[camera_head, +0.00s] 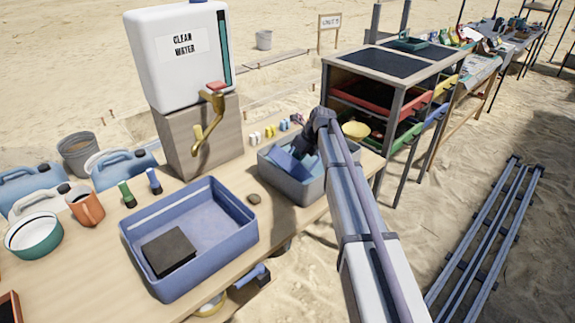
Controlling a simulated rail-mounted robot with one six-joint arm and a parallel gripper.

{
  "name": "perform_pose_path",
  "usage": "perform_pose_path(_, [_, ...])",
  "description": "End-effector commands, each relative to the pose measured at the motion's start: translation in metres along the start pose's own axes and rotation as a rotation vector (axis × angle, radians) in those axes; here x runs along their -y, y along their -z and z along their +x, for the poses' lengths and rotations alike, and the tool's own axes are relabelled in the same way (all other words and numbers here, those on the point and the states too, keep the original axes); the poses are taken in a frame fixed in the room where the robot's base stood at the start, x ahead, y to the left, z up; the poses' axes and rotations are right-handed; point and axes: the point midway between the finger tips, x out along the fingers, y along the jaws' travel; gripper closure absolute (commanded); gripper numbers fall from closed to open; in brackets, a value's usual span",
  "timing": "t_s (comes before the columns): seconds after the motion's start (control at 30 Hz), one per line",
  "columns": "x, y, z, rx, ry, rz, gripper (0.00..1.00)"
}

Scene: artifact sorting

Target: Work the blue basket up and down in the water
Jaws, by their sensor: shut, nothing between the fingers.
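A grey tub (312,190) stands near the right end of the table. A blue object that looks like the blue basket (285,164) sits tilted inside it. The water is hard to make out. My arm reaches in from the lower right, and my gripper (302,148) is low over the tub, close beside the blue object. The gripper is small and dark; it looks shut and empty. Its fingertips are partly lost among the tub's contents, and I cannot tell whether they touch the basket.
A larger blue tub (225,252) with a dark block (169,252) stands left of the grey tub. Behind is a clean water tank (178,75) with a brass tap (208,125). Jugs, an orange mug (86,207) and a bowl (34,235) crowd the left. A shelf rack (400,85) stands right.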

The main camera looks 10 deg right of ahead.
Motion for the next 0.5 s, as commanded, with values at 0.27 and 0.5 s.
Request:
perform_pose_path(0.27, [0.001,-0.027,0.002,0.0,0.0,-0.001,1.0])
perform_pose_path(0.5, [0.001,-0.04,0.004,0.0,0.0,0.0,1.0])
